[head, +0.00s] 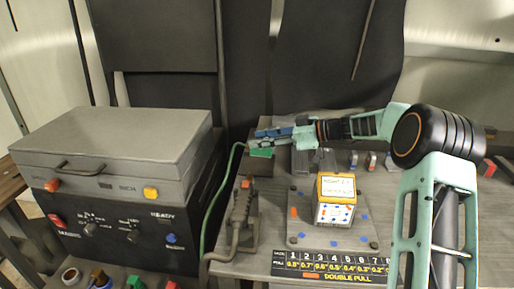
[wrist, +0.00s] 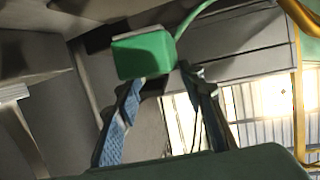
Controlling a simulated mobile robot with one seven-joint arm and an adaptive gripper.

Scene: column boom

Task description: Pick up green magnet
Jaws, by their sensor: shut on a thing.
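The green magnet (wrist: 143,57) is a small green block in the wrist view, at the far end of my gripper's fingers. A green cord runs up and right beside it. In the head view the green magnet (head: 261,152) shows just below my fingertips, partly hidden by them. My gripper (head: 268,134) reaches left with its blue fingers closed on the magnet. In the wrist view my gripper (wrist: 163,82) has its two fingertips at the block's lower edge and right side. The exact contact is partly hidden.
A grey-lidded machine (head: 110,150) stands at left. A white and orange box (head: 336,200) sits on a plate below my forearm. Dark panels (head: 240,60) rise behind.

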